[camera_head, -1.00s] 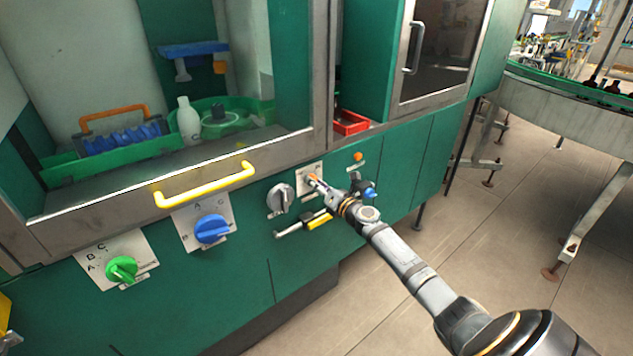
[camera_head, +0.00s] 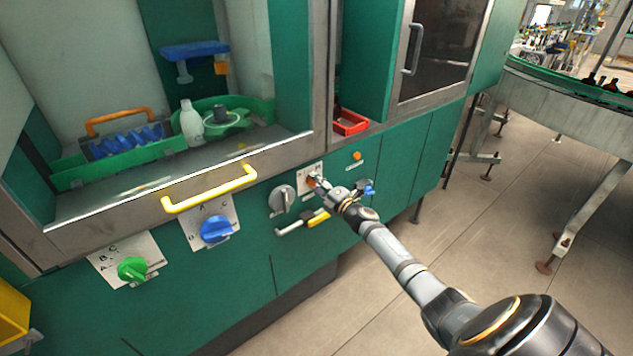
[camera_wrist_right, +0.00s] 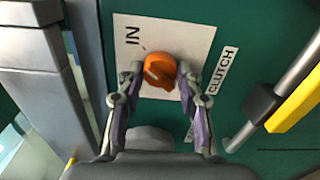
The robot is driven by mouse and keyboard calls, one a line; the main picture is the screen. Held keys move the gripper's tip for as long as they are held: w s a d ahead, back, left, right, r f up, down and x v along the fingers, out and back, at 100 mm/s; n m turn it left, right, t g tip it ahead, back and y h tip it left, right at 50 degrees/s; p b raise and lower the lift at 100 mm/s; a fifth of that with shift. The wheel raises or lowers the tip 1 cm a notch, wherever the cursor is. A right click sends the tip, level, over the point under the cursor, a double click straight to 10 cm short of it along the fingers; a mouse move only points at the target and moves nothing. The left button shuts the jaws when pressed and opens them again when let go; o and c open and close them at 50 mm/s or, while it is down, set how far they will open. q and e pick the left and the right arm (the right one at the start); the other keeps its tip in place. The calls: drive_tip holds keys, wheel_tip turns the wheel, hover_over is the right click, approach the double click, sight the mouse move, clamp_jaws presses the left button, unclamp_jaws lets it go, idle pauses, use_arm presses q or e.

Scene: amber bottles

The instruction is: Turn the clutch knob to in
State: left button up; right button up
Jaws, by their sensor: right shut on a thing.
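The orange clutch knob (camera_wrist_right: 158,72) sits on a white plate (camera_wrist_right: 190,40) marked IN, with a CLUTCH label (camera_wrist_right: 222,70) beside it, in the right wrist view. The pointer line on the knob is visible; the plate's other marking is hidden behind a finger. My right gripper (camera_wrist_right: 158,78) has its fingers on both sides of the knob and is shut on it. In the head view the right gripper (camera_head: 318,183) reaches the small plate, and the knob (camera_head: 311,180) is mostly covered. My left gripper is not in view.
A grey knob (camera_head: 282,198) is left of the clutch plate, and a yellow-gripped lever (camera_head: 318,218) is just below. A blue knob (camera_head: 216,229), a green knob (camera_head: 132,269) and a yellow handle (camera_head: 210,190) are further left. Open floor lies to the right.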

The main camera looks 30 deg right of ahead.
drive_tip(key=shift+m, duration=0.7)
drive_tip(key=o, duration=1.2)
drive_tip(key=shift+c, duration=0.2)
drive_tip(key=s+d, duration=0.1)
drive_tip(key=s, duration=1.1)
drive_tip(key=shift+f, duration=0.1)
